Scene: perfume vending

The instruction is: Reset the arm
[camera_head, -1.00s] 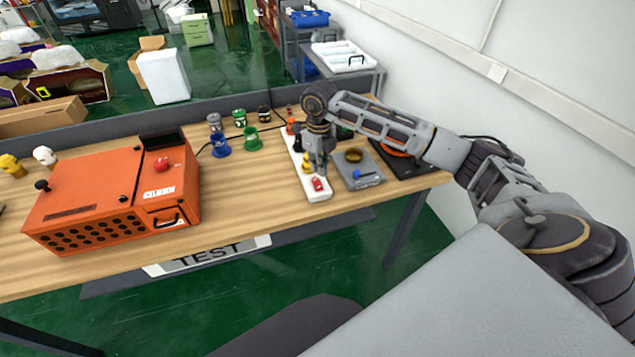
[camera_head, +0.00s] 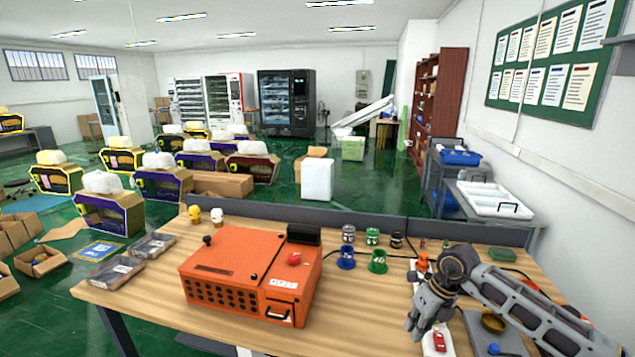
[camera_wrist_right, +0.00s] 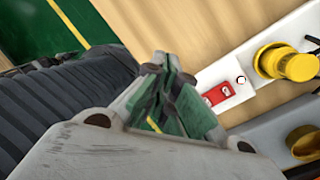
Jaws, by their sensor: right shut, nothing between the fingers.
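My right arm reaches in from the right in the head view. Its gripper (camera_head: 415,326) points down and to the left over the table, beside a white strip (camera_head: 430,345) with a red switch (camera_head: 440,341). In the right wrist view the gripper's fingers (camera_wrist_right: 163,62) are together with nothing held. The red switch (camera_wrist_right: 218,94) and a yellow knob (camera_wrist_right: 288,64) show to their right, apart from the fingers. My left gripper is not in view.
An orange machine (camera_head: 235,270) stands left of the gripper on the wooden table (camera_head: 350,320). Blue (camera_head: 346,258) and green (camera_head: 377,261) holders stand behind, with small jars. A grey box (camera_head: 482,325) with a yellow ring lies to the right. Bare wood lies between machine and gripper.

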